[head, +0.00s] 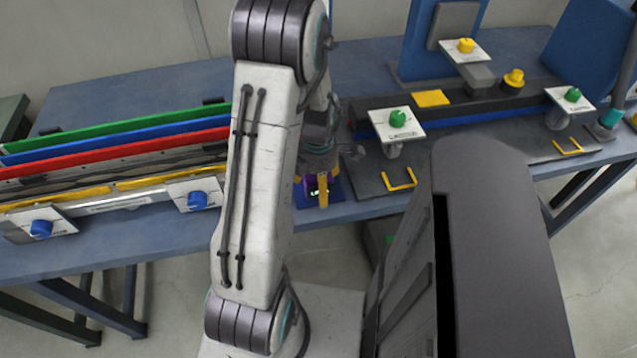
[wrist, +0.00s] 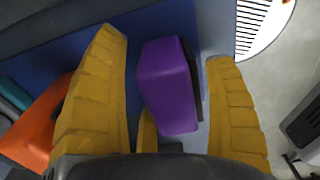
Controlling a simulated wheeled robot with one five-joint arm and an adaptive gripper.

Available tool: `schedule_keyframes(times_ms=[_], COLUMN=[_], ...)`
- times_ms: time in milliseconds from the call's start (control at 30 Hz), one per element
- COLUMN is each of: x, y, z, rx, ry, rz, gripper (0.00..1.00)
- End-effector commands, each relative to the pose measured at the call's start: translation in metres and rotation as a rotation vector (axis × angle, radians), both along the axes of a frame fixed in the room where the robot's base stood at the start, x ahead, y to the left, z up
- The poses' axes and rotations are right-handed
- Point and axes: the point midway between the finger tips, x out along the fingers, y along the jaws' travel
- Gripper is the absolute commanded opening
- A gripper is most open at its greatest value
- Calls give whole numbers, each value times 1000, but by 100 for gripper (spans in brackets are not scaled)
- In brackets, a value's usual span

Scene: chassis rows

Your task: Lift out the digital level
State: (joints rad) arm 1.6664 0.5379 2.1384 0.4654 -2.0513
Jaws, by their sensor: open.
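In the wrist view the purple block (wrist: 167,85) lies between my yellow fingers. My gripper (head: 318,190) is open around it, and the gripper (wrist: 164,50) in the wrist view shows a gap on the right side. I cannot tell whether the left finger touches the block.
Left on the table (head: 150,235) stands a rack with green, blue and red strips (head: 130,147) and blue knobs. To the right is a dark chassis rail (head: 460,110) with caster plates and green and yellow knobs. The wrist view shows an orange object (wrist: 45,125) at left.

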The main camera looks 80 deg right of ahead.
Motion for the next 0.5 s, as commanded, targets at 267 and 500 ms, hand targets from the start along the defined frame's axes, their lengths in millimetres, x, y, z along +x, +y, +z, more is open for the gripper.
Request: schedule_keyframes(times_ms=[267, 500], x=[0, 0], y=[0, 0], z=[-3, -3], rx=[0, 0], ry=[0, 0], rz=[0, 0], gripper=[78, 62])
